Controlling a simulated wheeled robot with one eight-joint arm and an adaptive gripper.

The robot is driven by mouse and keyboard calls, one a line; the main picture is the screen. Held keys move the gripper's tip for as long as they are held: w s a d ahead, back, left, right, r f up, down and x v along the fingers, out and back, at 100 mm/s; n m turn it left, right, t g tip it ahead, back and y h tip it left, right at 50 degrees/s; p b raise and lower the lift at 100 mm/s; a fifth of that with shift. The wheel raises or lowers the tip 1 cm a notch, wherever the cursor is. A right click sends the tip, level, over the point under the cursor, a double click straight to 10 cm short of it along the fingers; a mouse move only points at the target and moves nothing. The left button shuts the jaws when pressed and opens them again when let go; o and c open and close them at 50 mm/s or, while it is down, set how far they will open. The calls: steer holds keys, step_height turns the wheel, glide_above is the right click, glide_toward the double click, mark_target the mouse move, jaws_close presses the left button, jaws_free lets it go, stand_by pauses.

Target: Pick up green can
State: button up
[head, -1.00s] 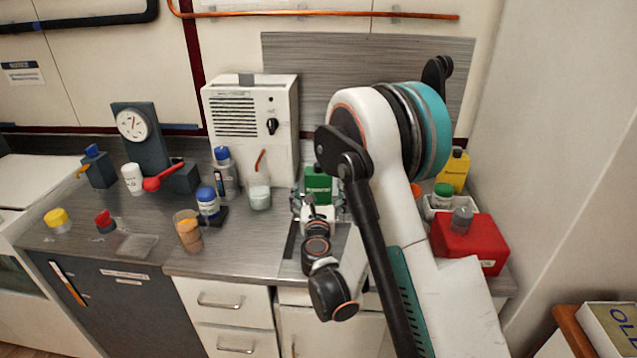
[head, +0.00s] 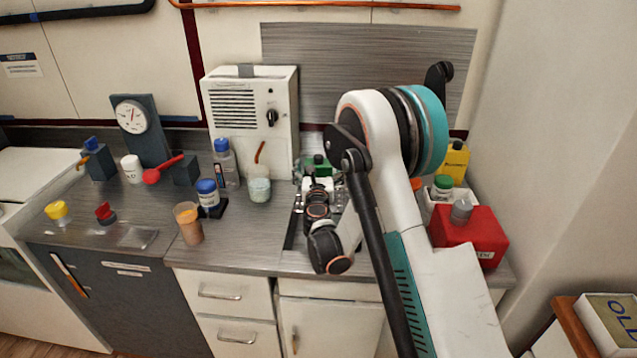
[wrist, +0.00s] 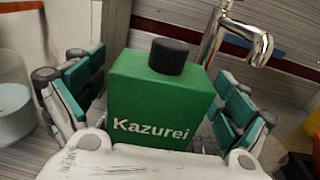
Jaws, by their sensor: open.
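The green can (wrist: 160,100) is a boxy green container with a black cap and the label "Kazurei". It stands upright in the middle of the wrist view. In the head view only its upper part (head: 317,161) shows, the rest hidden behind my arm's end. My gripper (wrist: 157,95) is open, with one finger on each side of the can. In the wrist view a gap shows between the can and the fingers. In the head view my gripper (head: 319,187) is low over the counter in front of the can.
A beaker (head: 259,185) stands just left of the can, before a white box with a dial (head: 252,125). A metal tap (wrist: 235,35) rises behind the can to the right. A red box (head: 469,238) and a yellow bottle (head: 455,163) stand farther right.

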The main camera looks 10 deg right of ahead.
steer(key=shift+c, duration=0.5)
steer(key=c, duration=1.7)
steer(key=shift+r, duration=0.1)
